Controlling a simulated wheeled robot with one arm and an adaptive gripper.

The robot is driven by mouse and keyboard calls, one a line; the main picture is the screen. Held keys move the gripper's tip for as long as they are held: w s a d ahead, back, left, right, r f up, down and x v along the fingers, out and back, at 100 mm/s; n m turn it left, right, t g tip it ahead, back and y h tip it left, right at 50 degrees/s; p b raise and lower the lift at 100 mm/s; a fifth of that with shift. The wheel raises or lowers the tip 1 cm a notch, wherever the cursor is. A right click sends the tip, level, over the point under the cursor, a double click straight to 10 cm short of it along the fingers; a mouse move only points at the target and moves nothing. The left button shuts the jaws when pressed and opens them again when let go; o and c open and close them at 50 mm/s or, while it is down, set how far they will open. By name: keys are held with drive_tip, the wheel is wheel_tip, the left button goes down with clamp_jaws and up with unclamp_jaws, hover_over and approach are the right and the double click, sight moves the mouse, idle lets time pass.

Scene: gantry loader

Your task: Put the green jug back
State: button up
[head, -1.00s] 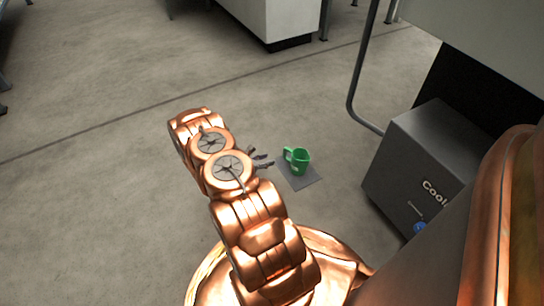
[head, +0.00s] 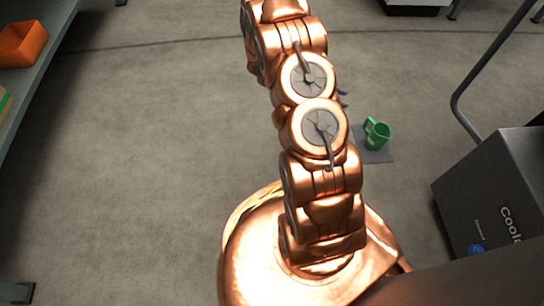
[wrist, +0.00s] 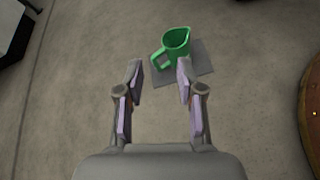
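The green jug (head: 377,135) stands upright on a dark grey square mat (head: 374,156) on the floor, right of my arm in the head view. In the wrist view the jug (wrist: 175,43) is beyond the fingertips, slightly right of centre, with its handle to the left and its open top showing. The mat (wrist: 200,72) lies under it. My gripper (wrist: 158,80) is open and empty, with its fingers well apart and short of the jug. In the head view my arm hides most of the gripper; only dark finger tips show beside it.
A dark grey coolant box (head: 490,190) stands on the right, with a bent metal rail (head: 462,100) behind it. A grey shelf (head: 45,65) at the upper left holds an orange bin (head: 22,44). The floor between is clear.

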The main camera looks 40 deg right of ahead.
drive_tip(key=s+a+r+m+y, duration=0.2)
drive_tip(key=a+r+m, duration=0.1)
drive_tip(key=a+r, duration=0.45)
drive_tip(key=s+a+r+m+t+y, duration=0.1)
drive_tip(key=s+a+r+y, duration=0.2)
drive_tip(key=a, duration=0.8)
drive_tip(key=s+a+r+m+t+y, duration=0.1)
drive_tip(key=s+a+r+m+y, duration=0.1)
drive_tip(key=s+a+r, duration=0.4)
drive_tip(key=s+a+r+m+t+y, duration=0.2)
drive_tip(key=s+a+r+y, duration=0.2)
drive_tip(key=a, duration=1.1)
wheel_tip(320, 180, up, 2)
drive_tip(key=shift+s+a, duration=0.3)
drive_tip(key=shift+s, duration=0.45)
